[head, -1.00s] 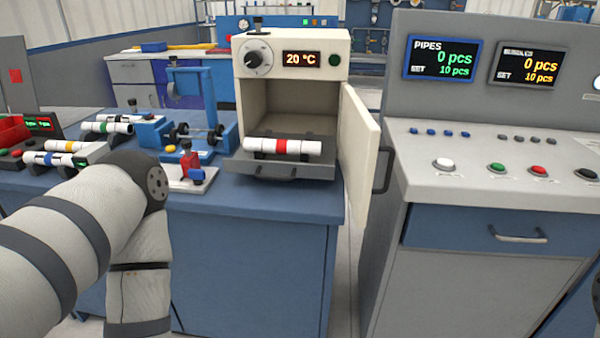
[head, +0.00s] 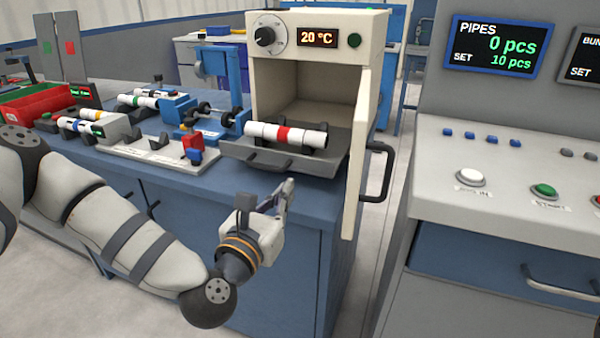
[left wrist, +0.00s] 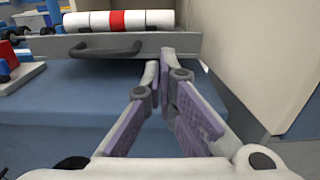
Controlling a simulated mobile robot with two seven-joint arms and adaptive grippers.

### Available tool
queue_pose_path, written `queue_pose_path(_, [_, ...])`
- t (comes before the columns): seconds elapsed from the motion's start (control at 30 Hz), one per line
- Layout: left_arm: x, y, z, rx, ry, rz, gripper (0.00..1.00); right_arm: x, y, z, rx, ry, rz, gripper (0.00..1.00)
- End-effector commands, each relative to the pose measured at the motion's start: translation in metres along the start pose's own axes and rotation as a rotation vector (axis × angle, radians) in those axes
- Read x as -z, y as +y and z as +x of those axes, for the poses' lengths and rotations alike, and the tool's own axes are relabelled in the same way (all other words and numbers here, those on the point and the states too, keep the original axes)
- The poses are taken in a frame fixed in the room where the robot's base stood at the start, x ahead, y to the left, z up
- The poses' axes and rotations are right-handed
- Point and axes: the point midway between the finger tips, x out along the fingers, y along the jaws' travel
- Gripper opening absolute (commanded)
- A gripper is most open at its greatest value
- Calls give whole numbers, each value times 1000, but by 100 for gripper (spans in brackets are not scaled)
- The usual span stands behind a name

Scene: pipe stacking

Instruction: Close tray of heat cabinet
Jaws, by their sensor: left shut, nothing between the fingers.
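The heat cabinet (head: 318,60) is cream, with a dial and a 20 °C display. Its door (head: 357,150) stands open on the right side. The grey tray (head: 328,160) is pulled out of the front and carries a white pipe with a red band (head: 287,135). The tray's dark handle (left wrist: 105,50) shows in the left wrist view. My left gripper (head: 288,185) is shut and empty, in front of and below the tray, apart from it. In the left wrist view its fingertips (left wrist: 160,65) are to the right of the handle. My right gripper is not in view.
The blue bench (head: 230,195) holds a clamp fixture (head: 215,80), pipe holders and a red bin (head: 35,105) to the left. A control console (head: 510,180) with buttons stands to the right. The open door narrows the room beside the tray on the right.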

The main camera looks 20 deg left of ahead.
Motion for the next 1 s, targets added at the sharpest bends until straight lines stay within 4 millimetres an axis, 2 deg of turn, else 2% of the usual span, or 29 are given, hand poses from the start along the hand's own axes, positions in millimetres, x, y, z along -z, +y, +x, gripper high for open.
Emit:
queue_pose_path(0.2, [0, -1, 47, 1, 0, 3, 0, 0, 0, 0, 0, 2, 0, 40])
queue_pose_path(0.4, [1, -1, 74, 2, 3, 2, 0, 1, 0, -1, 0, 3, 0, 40])
queue_pose_path(0.57, [1, -1, 81, 2, 3, 2, 0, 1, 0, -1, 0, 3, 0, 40])
queue_pose_path(0.87, [2, -1, 82, 2, 4, 2, 0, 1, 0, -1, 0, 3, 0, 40])
queue_pose_path(1.0, [5, -1, 87, 2, 6, 1, 0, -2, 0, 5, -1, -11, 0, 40])
